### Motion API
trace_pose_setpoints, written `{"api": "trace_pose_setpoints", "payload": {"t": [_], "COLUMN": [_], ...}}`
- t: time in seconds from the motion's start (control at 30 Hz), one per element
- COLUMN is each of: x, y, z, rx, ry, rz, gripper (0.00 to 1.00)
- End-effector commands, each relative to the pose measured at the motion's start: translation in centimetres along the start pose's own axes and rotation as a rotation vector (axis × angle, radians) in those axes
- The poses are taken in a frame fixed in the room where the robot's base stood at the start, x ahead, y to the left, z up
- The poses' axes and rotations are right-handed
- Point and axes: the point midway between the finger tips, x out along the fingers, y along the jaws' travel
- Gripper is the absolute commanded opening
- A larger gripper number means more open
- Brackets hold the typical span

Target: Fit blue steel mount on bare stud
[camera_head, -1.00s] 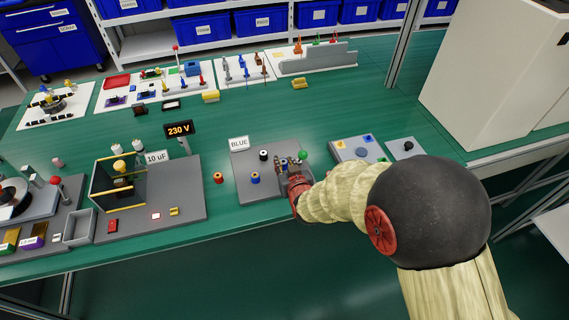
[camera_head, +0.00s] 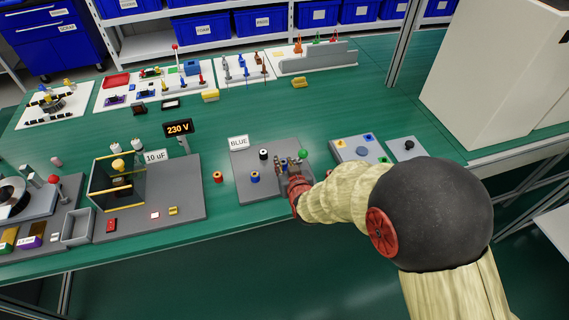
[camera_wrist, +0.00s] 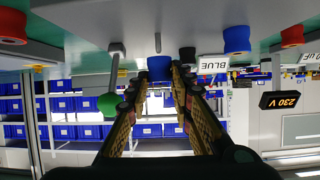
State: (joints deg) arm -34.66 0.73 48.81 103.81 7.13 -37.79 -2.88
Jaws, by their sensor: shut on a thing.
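My gripper (camera_wrist: 158,88) is shut on a blue steel mount (camera_wrist: 160,68), held between its fingertips in the wrist view. A thin bare stud (camera_wrist: 157,43) shows close to the held mount, in line with it in that upside-down view; a gap seems to lie between them. In the head view my gripper (camera_head: 287,172) is over the right part of the grey plate (camera_head: 243,188) with the BLUE sign (camera_head: 238,142). Another blue mount (camera_head: 255,177) and a black one (camera_head: 264,155) stand on that plate. My gripper hides the held mount's lower side in the head view.
A green ball on a rod (camera_wrist: 90,103) stands close beside my gripper. A red spool (camera_head: 218,177) stands on the green bench left of the plate. A grey panel with a blue disc (camera_head: 361,153) lies to the right. The glass-sided box (camera_head: 118,180) is farther left.

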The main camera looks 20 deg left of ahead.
Motion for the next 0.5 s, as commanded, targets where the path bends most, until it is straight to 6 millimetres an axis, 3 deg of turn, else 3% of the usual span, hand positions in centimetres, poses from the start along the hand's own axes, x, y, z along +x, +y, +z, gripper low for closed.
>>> {"api": "trace_pose_setpoints", "payload": {"t": [0.5], "x": [0.55], "y": [0.01], "z": [1.12], "rx": [0.0], "ry": [0.0], "rz": [0.0], "gripper": [0.01]}}
